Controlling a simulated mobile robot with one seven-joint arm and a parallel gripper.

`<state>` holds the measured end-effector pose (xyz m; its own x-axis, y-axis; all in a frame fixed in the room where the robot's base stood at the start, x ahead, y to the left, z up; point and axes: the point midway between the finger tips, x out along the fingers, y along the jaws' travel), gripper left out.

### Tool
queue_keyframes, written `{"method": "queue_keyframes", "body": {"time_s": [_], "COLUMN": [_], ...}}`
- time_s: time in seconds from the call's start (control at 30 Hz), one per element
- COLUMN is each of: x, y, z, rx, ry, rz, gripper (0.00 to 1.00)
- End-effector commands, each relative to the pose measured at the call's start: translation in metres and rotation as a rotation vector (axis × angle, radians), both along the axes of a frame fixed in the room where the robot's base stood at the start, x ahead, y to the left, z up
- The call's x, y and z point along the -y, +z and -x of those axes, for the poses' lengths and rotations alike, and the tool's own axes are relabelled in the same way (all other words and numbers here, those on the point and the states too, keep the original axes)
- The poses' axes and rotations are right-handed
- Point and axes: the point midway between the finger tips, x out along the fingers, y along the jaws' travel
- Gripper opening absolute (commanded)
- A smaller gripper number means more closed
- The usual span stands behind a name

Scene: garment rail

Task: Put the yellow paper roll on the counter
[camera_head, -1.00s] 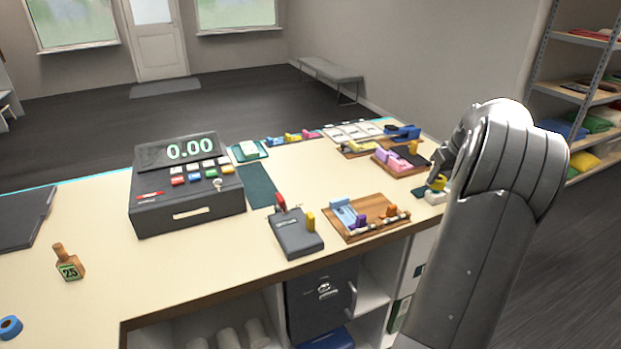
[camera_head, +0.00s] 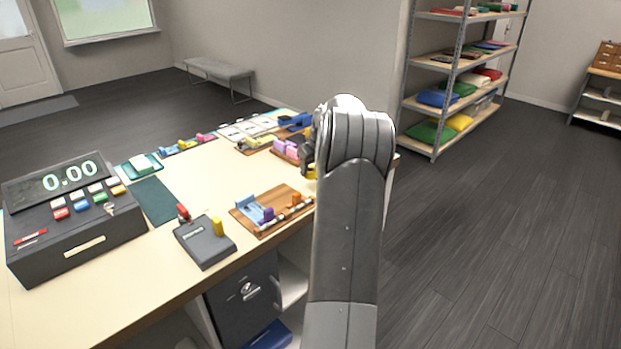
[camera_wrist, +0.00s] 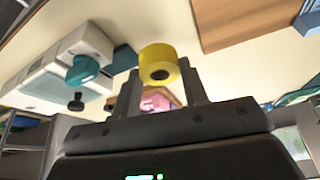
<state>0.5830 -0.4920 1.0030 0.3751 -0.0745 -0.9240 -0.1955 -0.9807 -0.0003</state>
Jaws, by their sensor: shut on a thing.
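The yellow paper roll (camera_wrist: 157,57) shows in the wrist view, end-on with its dark core, between the fingers of my gripper (camera_wrist: 159,71). My gripper is shut on it. In the head view, a small yellow bit of the roll (camera_head: 312,173) shows beside my arm, near the counter's right end; the arm hides most of my gripper. The cream counter (camera_head: 190,180) runs across the left half of the head view. I cannot tell whether the roll touches the counter.
On the counter are a grey register (camera_head: 75,215), a dark device (camera_head: 205,241), a wooden tray (camera_head: 262,226) with small items and a green mat (camera_head: 153,200). A shelf rack (camera_head: 460,85) with coloured goods stands behind. Open floor (camera_head: 490,220) lies to the right.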

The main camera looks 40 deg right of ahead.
Motion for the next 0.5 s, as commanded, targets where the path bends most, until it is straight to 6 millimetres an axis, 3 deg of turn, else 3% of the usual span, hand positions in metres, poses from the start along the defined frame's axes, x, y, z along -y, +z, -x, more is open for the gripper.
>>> {"method": "queue_keyframes", "body": {"time_s": [0.33, 0.5], "x": [-0.001, 0.0], "y": [-0.038, -0.041], "z": [-0.001, -0.002], "rx": [-0.002, 0.001], "ry": [-0.001, 0.0], "rz": [-0.002, 0.001], "gripper": [0.18, 0.18]}}
